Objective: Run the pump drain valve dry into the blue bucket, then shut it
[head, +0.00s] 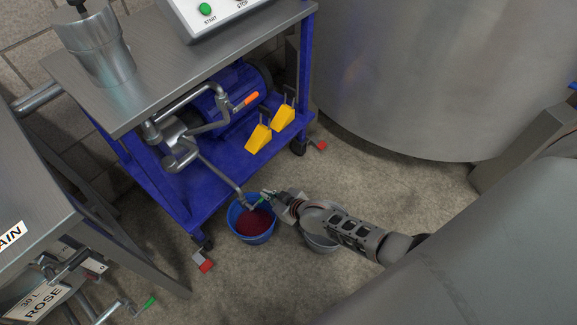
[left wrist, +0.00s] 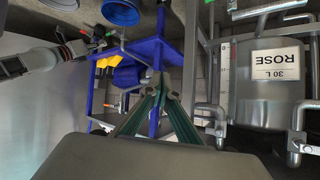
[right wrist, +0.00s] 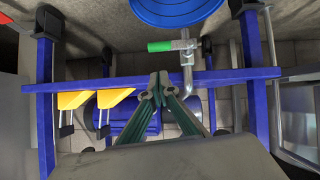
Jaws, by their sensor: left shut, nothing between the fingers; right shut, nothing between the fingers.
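The blue bucket (head: 234,216) stands on the floor under the pump's drain pipe and holds dark red liquid. It shows at the top edge in the right wrist view (right wrist: 180,10). The drain valve (right wrist: 183,46) has a green handle (right wrist: 160,46) lying crosswise to its pipe. I cannot make out any stream. My right gripper (right wrist: 160,84) is shut and empty, close to the valve but apparently apart from the handle; in the head view it partly covers the valve. My left gripper (left wrist: 160,84) is shut and empty, in front of the blue cart and outside the head view.
The blue pump cart (head: 180,207) carries the pump motor and two yellow wedges (head: 258,138). A grey bucket (head: 322,244) stands under my right arm. A ROSE tank (left wrist: 272,95) is beside the cart. Large steel tanks (head: 430,70) flank the open floor on the right.

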